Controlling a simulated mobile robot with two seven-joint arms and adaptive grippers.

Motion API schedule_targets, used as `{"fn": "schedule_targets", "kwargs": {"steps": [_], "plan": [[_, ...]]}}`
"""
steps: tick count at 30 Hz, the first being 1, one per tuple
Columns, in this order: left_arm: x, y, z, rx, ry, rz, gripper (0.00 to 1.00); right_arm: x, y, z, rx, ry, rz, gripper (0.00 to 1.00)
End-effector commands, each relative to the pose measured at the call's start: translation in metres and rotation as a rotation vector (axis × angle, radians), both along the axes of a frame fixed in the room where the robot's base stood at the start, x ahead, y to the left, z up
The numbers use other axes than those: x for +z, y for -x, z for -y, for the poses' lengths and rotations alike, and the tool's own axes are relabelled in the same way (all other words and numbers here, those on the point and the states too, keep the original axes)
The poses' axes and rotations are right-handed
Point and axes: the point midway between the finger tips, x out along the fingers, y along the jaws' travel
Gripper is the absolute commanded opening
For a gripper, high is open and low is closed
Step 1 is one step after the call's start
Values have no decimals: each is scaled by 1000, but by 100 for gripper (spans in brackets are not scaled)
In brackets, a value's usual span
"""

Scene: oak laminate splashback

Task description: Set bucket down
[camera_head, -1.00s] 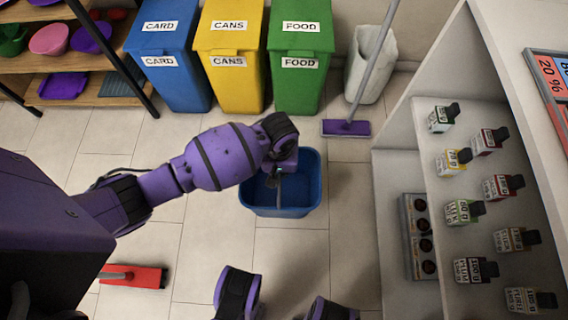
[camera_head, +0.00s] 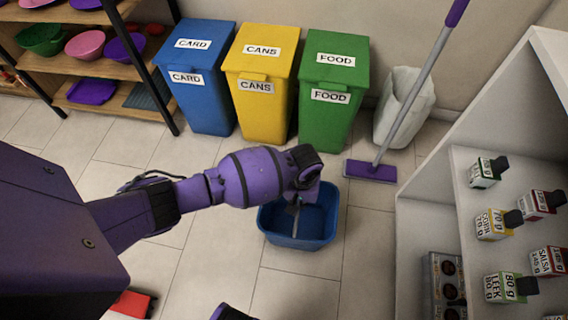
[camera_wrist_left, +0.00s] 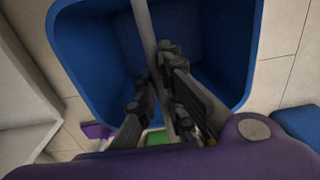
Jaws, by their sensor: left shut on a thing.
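The blue bucket (camera_head: 318,240) is below my left wrist in the head view, upright and open at the top. Its inside fills much of the left wrist view (camera_wrist_left: 228,50) and looks empty. A grey bar handle (camera_wrist_left: 145,22) crosses over its opening. My left gripper (camera_head: 297,204) is shut on this handle, and its fingers (camera_wrist_left: 158,75) lie along both sides of the bar in the wrist view. I cannot tell whether the bucket's base touches the floor.
Blue card (camera_head: 206,95), yellow cans (camera_head: 262,105) and green food (camera_head: 327,115) bins stand behind the bucket. A purple mop (camera_head: 370,171) and a whitish bin (camera_head: 405,110) are at back right. A shelf unit (camera_head: 425,225) is right.

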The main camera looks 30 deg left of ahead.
Motion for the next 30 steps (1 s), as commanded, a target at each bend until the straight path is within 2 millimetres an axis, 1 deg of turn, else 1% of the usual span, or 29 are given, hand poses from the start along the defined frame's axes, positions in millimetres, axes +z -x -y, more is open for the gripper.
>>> {"fn": "schedule_targets", "kwargs": {"steps": [1, 3, 9, 10, 12, 14, 22, 25, 29, 30], "plan": [[5, -5, 2, -1, 3, 9, 0, 1, 0, 0, 0, 0, 1, 40], [5, -6, 2, -1, 2, 10, 0, 1, -1, 0, 0, 0, 2, 40], [1, -5, 2, 0, 3, 8, 0, 1, -1, 0, 0, 0, 2, 40], [1, -4, 1, 0, 1, 7, 10, 1, -1, 0, 0, 0, 2, 40], [1, -4, 1, -1, 1, 7, 20, 1, -1, 0, 0, 0, 2, 40], [1, -4, 1, -1, 1, 7, 27, 1, -1, 0, 0, 0, 2, 40], [1, -4, 1, -1, 1, 7, 27, 1, -1, 0, 0, -1, 2, 40], [6, -5, 1, -2, 1, 9, 27, 2, -1, -1, 0, -1, 2, 40], [26, -5, 2, -1, 2, 10, 27, 14, -4, -1, 0, -1, 13, 40], [35, -5, 2, -1, 2, 11, 27, 19, -5, -1, 0, -1, 18, 40]]}}
